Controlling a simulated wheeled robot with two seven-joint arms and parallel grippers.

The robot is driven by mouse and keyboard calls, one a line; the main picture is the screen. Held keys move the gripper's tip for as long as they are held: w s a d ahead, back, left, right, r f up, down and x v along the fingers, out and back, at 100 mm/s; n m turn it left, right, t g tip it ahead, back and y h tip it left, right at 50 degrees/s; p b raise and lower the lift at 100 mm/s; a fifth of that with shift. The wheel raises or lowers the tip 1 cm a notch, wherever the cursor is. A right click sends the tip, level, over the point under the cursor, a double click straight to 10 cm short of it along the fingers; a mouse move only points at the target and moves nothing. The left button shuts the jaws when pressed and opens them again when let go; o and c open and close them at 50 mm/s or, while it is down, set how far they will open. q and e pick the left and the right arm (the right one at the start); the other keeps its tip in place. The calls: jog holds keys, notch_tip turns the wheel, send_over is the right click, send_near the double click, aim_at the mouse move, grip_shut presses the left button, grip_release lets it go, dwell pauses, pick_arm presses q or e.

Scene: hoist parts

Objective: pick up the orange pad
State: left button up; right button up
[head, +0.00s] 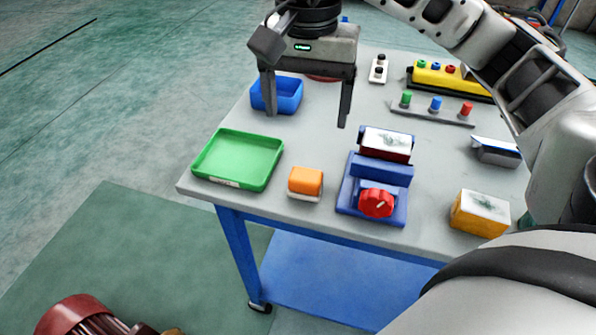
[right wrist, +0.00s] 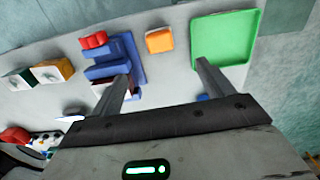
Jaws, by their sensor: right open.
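The orange pad (head: 306,181) is a small block with a pale base, lying near the table's front edge between the green tray and the blue fixture. It also shows in the right wrist view (right wrist: 159,41), beyond the gap between the fingers. My right gripper (head: 307,119) is open and empty, with its fingers pointing down. It hangs above the table, apart from the pad and farther back than it. In the right wrist view my right gripper (right wrist: 163,70) has nothing between its fingers. My left gripper is not in view.
A green tray (head: 238,158) is left of the pad; a blue fixture with a red knob (head: 376,203) is right of it. A blue bin (head: 288,95) stands behind. A yellow block (head: 478,215) and button strips (head: 432,110) are to the right. Grey tabletop is bare behind the pad.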

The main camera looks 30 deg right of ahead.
send_near(306, 175)
notch_tip(306, 175, down, 5)
jog(key=shift+s+a+f, duration=0.1)
jog(key=shift+a, duration=0.05)
jog(key=shift+f, duration=2.7)
jog(key=c, duration=1.1)
